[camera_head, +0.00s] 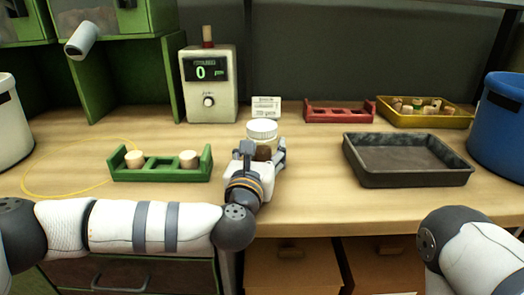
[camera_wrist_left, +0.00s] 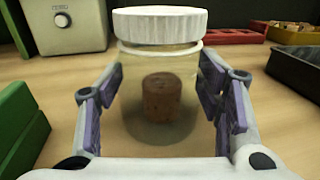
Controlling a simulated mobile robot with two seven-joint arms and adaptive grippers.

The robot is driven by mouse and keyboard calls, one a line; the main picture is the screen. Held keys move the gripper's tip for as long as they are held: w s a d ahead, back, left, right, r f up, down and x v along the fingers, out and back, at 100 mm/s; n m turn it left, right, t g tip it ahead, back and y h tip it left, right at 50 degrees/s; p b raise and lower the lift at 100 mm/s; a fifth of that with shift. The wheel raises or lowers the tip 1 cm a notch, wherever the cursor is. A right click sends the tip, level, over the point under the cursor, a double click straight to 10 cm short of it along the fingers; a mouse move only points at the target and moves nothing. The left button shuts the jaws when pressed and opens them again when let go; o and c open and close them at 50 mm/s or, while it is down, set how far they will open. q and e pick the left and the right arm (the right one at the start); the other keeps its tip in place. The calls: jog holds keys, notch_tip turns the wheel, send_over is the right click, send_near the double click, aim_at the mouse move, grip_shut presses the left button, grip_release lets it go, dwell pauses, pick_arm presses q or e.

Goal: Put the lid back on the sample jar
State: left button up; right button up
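The sample jar (camera_wrist_left: 160,110) is clear and stands upright on the table, with a brown cork (camera_wrist_left: 163,98) inside. Its ribbed white lid (camera_wrist_left: 160,27) rests on top of the jar's mouth; whether it is fully seated I cannot tell. In the head view the lid (camera_head: 262,129) shows above my left gripper (camera_head: 262,154), which partly hides the jar. My left gripper is open, its fingers (camera_wrist_left: 161,95) on either side of the jar body, close to the glass. My right gripper is out of view; only part of my right arm shows.
A green rack (camera_head: 162,176) with two corks stands left of the jar. A black tray (camera_head: 408,180) lies to the right. A grey meter (camera_head: 209,85), small card (camera_head: 266,107), red rack (camera_head: 339,112) and yellow tray (camera_head: 424,121) of corks stand behind. A blue bin (camera_head: 500,125) is far right.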

pick_arm(q)
jog(key=c, duration=0.5)
jog(key=shift+r, duration=0.55)
jog(key=s+a+r, duration=0.1)
jog(key=s+r, duration=0.3)
jog(key=s+a+r+p, duration=0.1)
jog(key=s+a+r, duration=0.1)
jog(key=s+r, duration=0.2)
jog(key=s+a+r+p, duration=0.1)
jog(key=s+a+r, duration=0.1)
jog(key=s+r, duration=0.2)
jog(key=shift+s, duration=0.55)
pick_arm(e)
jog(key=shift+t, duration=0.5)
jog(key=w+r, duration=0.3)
